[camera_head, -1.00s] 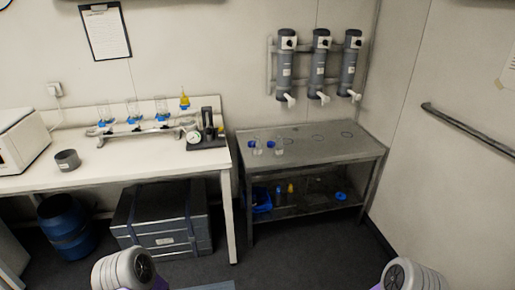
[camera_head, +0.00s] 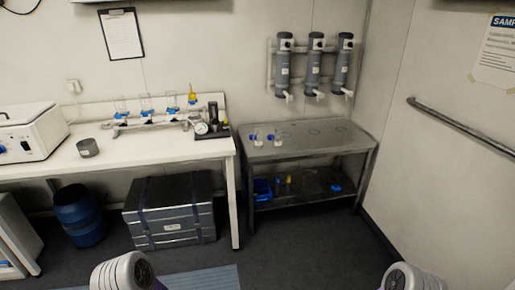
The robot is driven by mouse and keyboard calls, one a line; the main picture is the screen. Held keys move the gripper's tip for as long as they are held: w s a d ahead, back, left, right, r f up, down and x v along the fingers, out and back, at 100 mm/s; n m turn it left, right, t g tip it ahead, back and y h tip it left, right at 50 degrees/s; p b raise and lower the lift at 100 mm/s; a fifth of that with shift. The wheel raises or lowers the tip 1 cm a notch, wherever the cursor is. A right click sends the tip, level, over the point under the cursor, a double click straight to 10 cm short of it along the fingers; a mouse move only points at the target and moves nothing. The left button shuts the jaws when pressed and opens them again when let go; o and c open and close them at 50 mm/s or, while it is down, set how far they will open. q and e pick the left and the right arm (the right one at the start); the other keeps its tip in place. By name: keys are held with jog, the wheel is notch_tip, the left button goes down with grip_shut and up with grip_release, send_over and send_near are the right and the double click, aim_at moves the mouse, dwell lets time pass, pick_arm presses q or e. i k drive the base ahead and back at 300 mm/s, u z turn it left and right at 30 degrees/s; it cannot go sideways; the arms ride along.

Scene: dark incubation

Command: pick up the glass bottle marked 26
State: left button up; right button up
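Two small clear bottles with blue parts stand on the left of the steel table: the left bottle (camera_head: 254,138) and the right bottle (camera_head: 277,138). They are too small for me to read any marking, so I cannot tell which, if either, is marked 26. Several clear glass vessels (camera_head: 146,103) with blue parts stand on a rack on the white bench. Only rounded links of my two arms show at the bottom edge. Neither gripper is in view.
The steel table (camera_head: 325,148) has a mostly bare top and a lower shelf with a blue bin (camera_head: 262,188). The white bench (camera_head: 120,155) adjoins it on the left. A dark case (camera_head: 170,213) and blue drum (camera_head: 80,216) sit below. Floor before the table is clear.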

aim_at(259, 137)
jog(key=z, duration=0.7)
jog(key=i, duration=2.1)
jog(key=u, duration=0.8)
